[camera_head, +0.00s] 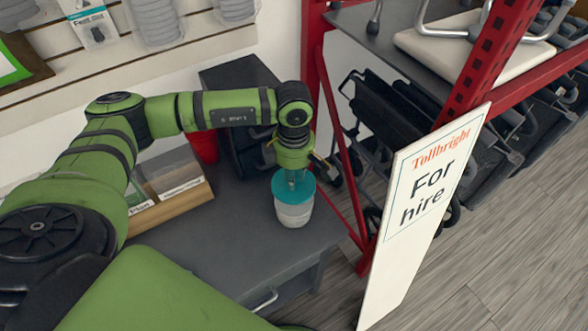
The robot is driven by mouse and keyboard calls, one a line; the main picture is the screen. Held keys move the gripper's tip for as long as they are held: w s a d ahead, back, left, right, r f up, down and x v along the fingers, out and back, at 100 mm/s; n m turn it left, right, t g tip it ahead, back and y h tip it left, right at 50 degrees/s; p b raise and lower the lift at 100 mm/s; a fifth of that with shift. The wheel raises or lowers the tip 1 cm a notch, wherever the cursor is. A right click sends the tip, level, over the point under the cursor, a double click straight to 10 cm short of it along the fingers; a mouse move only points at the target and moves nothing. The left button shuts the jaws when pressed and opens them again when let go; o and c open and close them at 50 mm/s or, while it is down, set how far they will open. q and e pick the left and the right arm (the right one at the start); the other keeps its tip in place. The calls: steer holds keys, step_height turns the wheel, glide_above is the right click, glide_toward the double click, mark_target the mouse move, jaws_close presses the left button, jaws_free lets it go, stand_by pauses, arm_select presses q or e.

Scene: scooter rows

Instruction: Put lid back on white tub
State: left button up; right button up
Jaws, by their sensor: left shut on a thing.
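A white tub (293,213) stands upright on the dark grey desk, near its right side. A teal round lid (281,193) is at the tub's top and covers its opening from this angle. I cannot tell whether it is fully seated or just above the rim. My left gripper (294,182) points down from above and is shut on the lid, near its middle. The fingertips are small and partly hidden against the lid. My right gripper is not in view.
The grey desk (235,235) has free room left of the tub. A wooden leaflet holder (178,205), a red container (204,148) and a black box-like unit (240,75) stand nearby. A "For hire" board (425,205) and red rack (345,150) are right.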

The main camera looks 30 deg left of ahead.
arm_select(q)
steer(key=shift+f+b, duration=0.3)
steer(key=shift+f, duration=0.35)
step_height(320, 180, down, 4)
steer(key=shift+r+b, duration=0.25)
steer(key=shift+b, duration=0.85)
steer(key=shift+f+b, duration=0.65)
steer(key=shift+f, duration=0.05)
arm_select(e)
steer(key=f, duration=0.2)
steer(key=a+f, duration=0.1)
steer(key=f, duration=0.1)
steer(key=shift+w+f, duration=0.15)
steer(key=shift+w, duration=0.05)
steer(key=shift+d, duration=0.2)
arm_select(q)
steer(key=shift+f+b, duration=0.15)
steer(key=shift+b, duration=0.9)
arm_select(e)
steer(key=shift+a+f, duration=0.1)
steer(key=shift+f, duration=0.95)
arm_select(q)
steer(key=o, duration=1.4)
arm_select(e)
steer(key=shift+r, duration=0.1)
